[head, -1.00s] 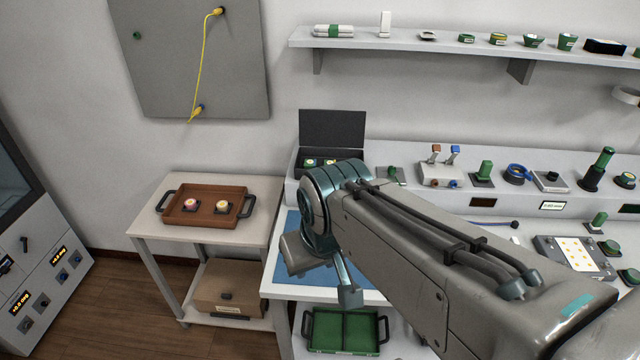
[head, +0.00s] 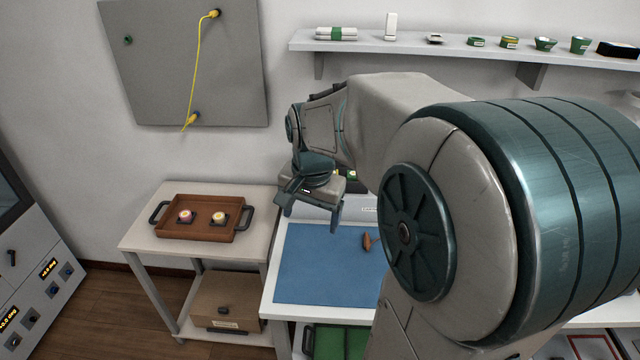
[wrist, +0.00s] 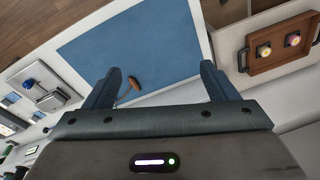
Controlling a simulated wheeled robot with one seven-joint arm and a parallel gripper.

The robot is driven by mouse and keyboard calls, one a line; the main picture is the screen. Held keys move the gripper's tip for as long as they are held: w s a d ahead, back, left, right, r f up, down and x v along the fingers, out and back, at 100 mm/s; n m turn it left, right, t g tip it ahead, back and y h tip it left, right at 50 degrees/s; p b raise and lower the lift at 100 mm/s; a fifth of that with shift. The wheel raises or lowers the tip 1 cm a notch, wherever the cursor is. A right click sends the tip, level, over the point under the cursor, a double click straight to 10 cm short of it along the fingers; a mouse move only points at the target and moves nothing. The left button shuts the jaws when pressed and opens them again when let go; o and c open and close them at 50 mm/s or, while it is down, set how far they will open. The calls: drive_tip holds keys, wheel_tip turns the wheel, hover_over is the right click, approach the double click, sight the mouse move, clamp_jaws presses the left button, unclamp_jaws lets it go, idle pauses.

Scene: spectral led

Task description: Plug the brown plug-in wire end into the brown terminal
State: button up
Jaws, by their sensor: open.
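The brown plug-in wire end (head: 367,241) lies on the right part of the blue mat (head: 325,265) in the head view, with my arm close in front of it. The wrist view shows it (wrist: 134,83) lying near the mat's edge, with a thin wire curving from it. My gripper (head: 312,209) is open and empty, above the back of the mat and apart from the wire end. In the wrist view the wire end shows between the spread fingers (wrist: 160,78), closer to the left one. I cannot make out the brown terminal; my arm hides much of the bench.
A brown tray (head: 240,229) with two round pieces stands on the side table at left. A wall shelf (head: 440,50) with small items runs behind my arm. A green tray (head: 325,340) sits below the bench. Most of the blue mat is clear.

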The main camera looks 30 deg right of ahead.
drive_tip(key=w+d+f+m+g+h+b, duration=0.1)
drive_tip(key=w+d+f+m+g, duration=0.1)
drive_tip(key=w+d+f+m, duration=0.4)
drive_tip(key=m+g+h+b, duration=0.2)
drive_tip(key=m+h, duration=0.1)
drive_tip(key=m, duration=0.5)
approach(367, 238)
drive_tip(key=p+x, duration=0.2)
drive_tip(key=x, duration=0.6)
drive_tip(key=shift+d+f, duration=0.1)
drive_tip(key=c, duration=1.1)
drive_tip(key=o, duration=1.1)
